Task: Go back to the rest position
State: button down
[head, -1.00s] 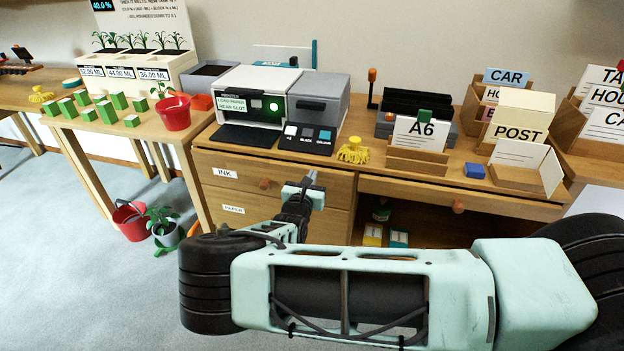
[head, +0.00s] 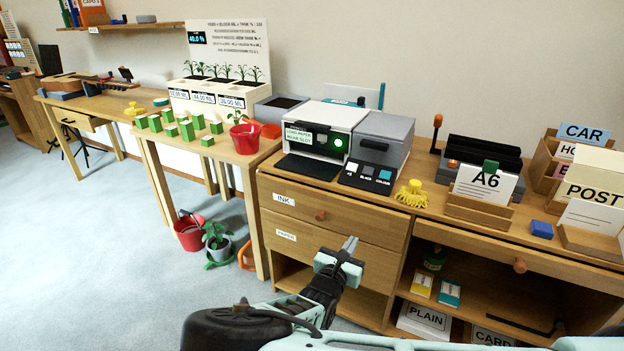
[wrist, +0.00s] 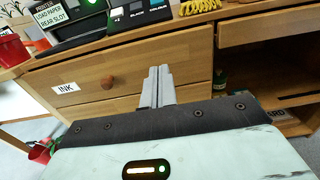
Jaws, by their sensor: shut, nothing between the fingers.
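My gripper (head: 349,246) is shut with nothing between its fingers. In the head view it is in front of the desk's drawers, pointing up. In the wrist view the two closed fingers (wrist: 157,84) stand side by side before the INK drawer (wrist: 108,84). The gripper looks apart from the drawer front, though the exact gap is hard to tell. My arm runs along the bottom edge of the head view.
The desk (head: 420,222) holds a printer (head: 322,132), a yellow brush-like object (head: 411,194) and an A6 card holder (head: 480,208). Grey floor (head: 95,235) at left is open.

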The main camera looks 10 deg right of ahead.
jog(key=s+d+r+m+g+y+p, duration=0.15)
jog(key=s+r+m+g+p, duration=0.35)
jog(key=s+m+g, duration=0.8)
jog(key=s+a+r+m+y+p, duration=0.2)
jog(key=s+a+r+m+y, duration=0.2)
jog(key=s+r, duration=0.6)
jog(key=s+a+r+m+g+y+p, duration=0.1)
jog(key=s+a+r+m+y+p, duration=0.2)
jog(key=r, duration=1.4)
jog(key=s+a+y, duration=0.1)
jog(key=s+y, duration=0.2)
jog(key=s, duration=0.4)
jog(key=shift+s+a+r+m, duration=0.3)
jog(key=shift+a+r+m, duration=0.05)
jog(key=shift+m, duration=0.05)
